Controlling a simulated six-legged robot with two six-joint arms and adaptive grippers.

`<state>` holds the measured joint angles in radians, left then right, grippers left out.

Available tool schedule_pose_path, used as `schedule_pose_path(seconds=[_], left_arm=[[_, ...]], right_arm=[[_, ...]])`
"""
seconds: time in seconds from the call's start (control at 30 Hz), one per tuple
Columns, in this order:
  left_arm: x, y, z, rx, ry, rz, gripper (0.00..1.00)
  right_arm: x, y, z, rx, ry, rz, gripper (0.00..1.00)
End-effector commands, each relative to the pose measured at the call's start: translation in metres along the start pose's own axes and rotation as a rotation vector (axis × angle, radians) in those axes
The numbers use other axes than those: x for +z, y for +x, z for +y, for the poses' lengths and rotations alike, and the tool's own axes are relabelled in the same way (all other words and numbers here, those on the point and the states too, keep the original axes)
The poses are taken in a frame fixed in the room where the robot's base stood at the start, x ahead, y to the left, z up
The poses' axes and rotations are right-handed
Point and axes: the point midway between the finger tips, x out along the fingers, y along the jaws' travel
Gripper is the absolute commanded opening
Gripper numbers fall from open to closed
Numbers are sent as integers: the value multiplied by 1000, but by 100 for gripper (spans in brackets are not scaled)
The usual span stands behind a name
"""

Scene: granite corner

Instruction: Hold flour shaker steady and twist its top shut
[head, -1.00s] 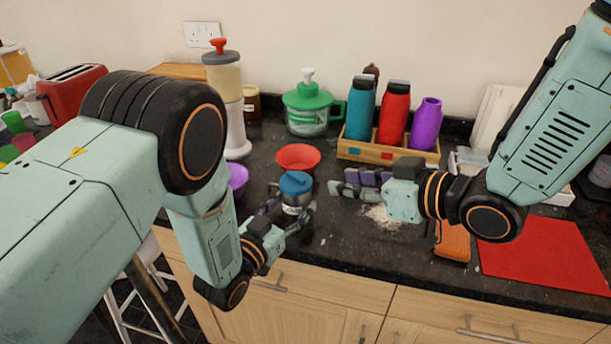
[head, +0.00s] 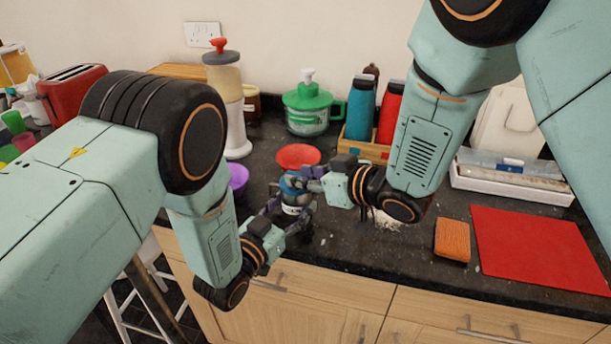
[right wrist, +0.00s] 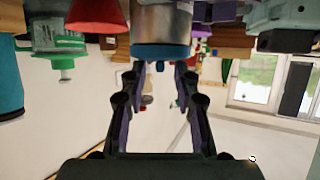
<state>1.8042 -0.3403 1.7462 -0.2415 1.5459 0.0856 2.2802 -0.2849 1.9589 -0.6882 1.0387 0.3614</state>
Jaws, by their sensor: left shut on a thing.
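The flour shaker stands upright on the dark counter, with a blue top (head: 291,186) and a metal body. In the right wrist view the shaker (right wrist: 161,22) hangs inverted, its blue top (right wrist: 160,52) facing my fingers. My left gripper (head: 291,211) is shut on the shaker's body from the front. My right gripper (head: 309,179) is beside the top, partly covering it in the head view. Its fingers are spread in the right wrist view (right wrist: 159,72), the tips close to the top's edge. Contact there cannot be told.
A red bowl (head: 298,156) stands just behind the shaker, and a purple cup (head: 238,177) is to its left. A wooden rack with bottles (head: 360,110) is behind my right arm. An orange sponge (head: 452,240) and red mat (head: 540,248) lie at right.

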Motion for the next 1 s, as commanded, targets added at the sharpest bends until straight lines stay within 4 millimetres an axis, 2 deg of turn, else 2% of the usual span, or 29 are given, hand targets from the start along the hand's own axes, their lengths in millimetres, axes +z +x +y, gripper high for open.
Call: schedule_pose_path(seconds=[0.17, 0.53, 1.0], left_arm=[[0, 0, 0, 0, 0, 0, 23], [0, 0, 0, 0, 0, 0, 23], [0, 0, 0, -1, 0, 0, 23]], right_arm=[[0, 0, 0, 0, 0, 0, 31], [0, 0, 0, 0, 0, 0, 1], [-1, 0, 1, -21, -6, 2, 0]])
